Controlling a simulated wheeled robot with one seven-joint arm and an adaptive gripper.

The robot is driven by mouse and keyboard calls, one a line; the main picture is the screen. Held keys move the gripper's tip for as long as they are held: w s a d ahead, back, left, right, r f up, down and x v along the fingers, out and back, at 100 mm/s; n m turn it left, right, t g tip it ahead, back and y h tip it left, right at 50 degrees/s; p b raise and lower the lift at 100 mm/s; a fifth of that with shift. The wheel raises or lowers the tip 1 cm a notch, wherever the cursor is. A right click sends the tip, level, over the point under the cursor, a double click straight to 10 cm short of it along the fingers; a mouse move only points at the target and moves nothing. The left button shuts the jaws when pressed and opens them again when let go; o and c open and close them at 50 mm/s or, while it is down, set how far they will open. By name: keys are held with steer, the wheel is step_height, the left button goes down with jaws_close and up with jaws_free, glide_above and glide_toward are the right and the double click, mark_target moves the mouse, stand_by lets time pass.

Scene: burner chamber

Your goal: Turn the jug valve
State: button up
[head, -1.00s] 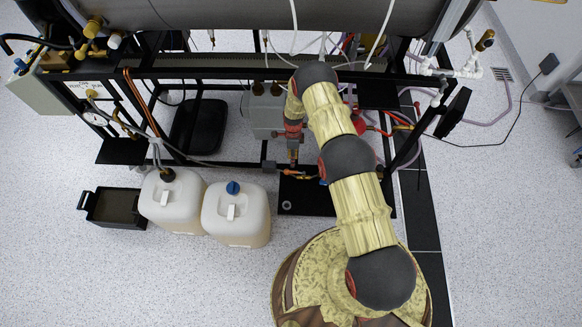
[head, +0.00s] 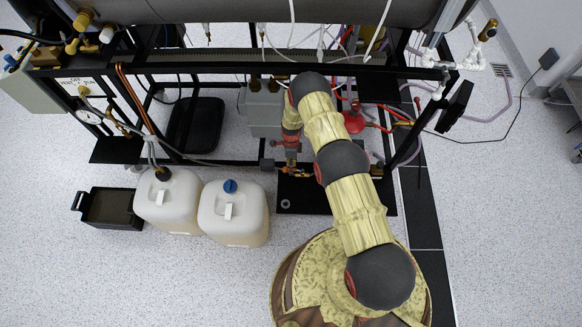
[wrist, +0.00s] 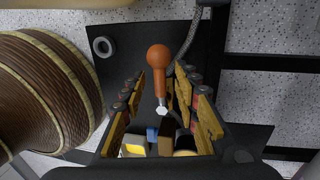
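A valve handle with an orange grip (wrist: 158,70) and a metal stem stands in the middle of the wrist view. I take it for the jug valve, but the pictures do not confirm this. My gripper (wrist: 160,88) is open, with its brown fingers on either side of the handle and gaps showing on both sides. In the head view my gripper (head: 291,160) points down by the black plate (head: 305,202) at the rig's front. Orange parts (head: 297,172) show beside it; the fingertips there are too small to make out. Two white jugs (head: 233,215) stand to the left.
The black frame of the rig (head: 225,68) spans the view, with a large grey cylinder (head: 240,10) above. Hoses and a red part (head: 355,122) are right of my forearm. A black tray (head: 110,209) lies left of the jugs. Speckled floor in front is free.

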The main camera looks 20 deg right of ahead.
steer(key=shift+c, duration=1.1)
jaws_close()
